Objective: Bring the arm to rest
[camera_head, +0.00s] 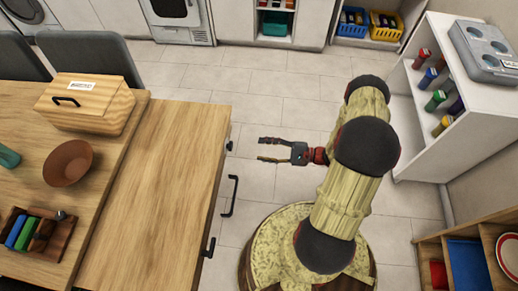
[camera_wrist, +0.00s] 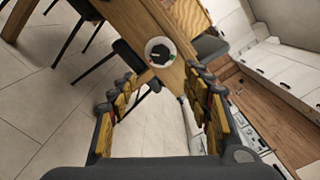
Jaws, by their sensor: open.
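My gripper (camera_head: 270,150) is open and empty in the head view. It points left toward the wooden table, over the bare tiled floor, a little apart from the table's edge. In the wrist view my gripper (camera_wrist: 160,85) shows both fingers spread wide with nothing between them. My arm is folded above my round base at the right of the head view.
A wooden table (camera_head: 165,190) with dark handles stands at left. It bears a wooden box (camera_head: 88,105), a brown bowl (camera_head: 68,163) and a tray (camera_head: 62,249). A white shelf (camera_head: 450,128) stands at right. The tiled floor (camera_head: 265,85) behind is clear.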

